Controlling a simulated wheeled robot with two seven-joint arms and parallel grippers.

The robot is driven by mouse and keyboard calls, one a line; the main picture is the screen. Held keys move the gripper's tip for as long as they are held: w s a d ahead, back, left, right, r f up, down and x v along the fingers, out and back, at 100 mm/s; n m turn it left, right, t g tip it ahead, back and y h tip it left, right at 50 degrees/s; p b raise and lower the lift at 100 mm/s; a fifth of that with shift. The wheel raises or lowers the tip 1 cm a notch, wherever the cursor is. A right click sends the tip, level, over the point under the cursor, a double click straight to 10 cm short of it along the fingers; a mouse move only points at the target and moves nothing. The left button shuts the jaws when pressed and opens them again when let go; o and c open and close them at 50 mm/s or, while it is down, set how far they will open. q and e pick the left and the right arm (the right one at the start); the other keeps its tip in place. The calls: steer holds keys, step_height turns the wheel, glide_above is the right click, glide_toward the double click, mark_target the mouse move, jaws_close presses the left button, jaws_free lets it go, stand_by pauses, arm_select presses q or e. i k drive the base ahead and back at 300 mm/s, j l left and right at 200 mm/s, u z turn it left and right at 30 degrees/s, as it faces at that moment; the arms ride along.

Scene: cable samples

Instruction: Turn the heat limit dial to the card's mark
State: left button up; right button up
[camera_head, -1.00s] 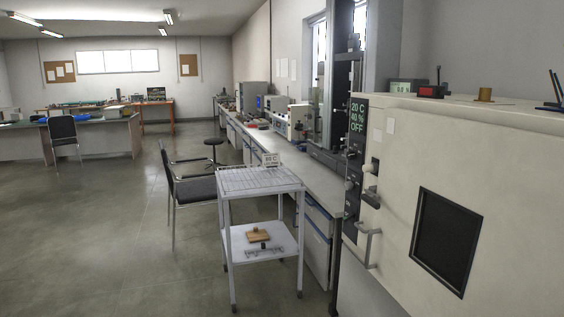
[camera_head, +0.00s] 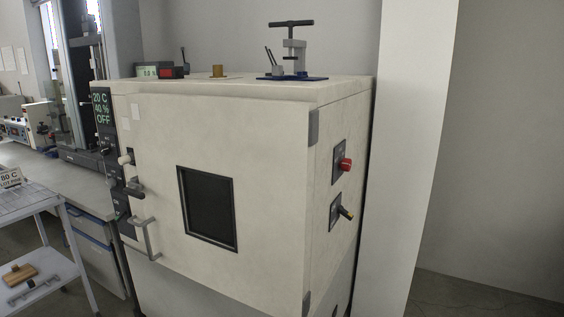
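The card (camera_head: 10,178) stands on the trolley's top shelf at the left edge and reads 80 C, with a smaller line below that is hard to read. The oven-like chamber (camera_head: 270,130) is a large cream cabinet with a dark window. Its display (camera_head: 102,108) reads 20 C, 40 %, OFF. On its right side a dial with a black and yellow knob (camera_head: 345,212) sits on a dark plate, below a red button (camera_head: 345,164). I cannot read the marks around the knob or tell whether it is the heat limit dial. Neither gripper is in view.
The trolley (camera_head: 45,212) stands left of the chamber with a wooden block (camera_head: 18,275) on its lower shelf. A door handle (camera_head: 146,240) and control knobs stick out at the chamber's front left. A blue-based press (camera_head: 292,77) stands on top. Floor (camera_head: 480,295) shows at the lower right.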

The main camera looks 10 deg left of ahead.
mark_target(345, 164)
steer(key=i+l+z, duration=0.1)
steer(key=l, duration=0.3)
steer(key=i+l, duration=0.15)
steer(key=l, duration=0.25)
steer(key=i+l+z, duration=0.15)
steer(key=l, duration=0.25)
steer(key=i+l+z, duration=0.1)
steer(key=l, duration=0.3)
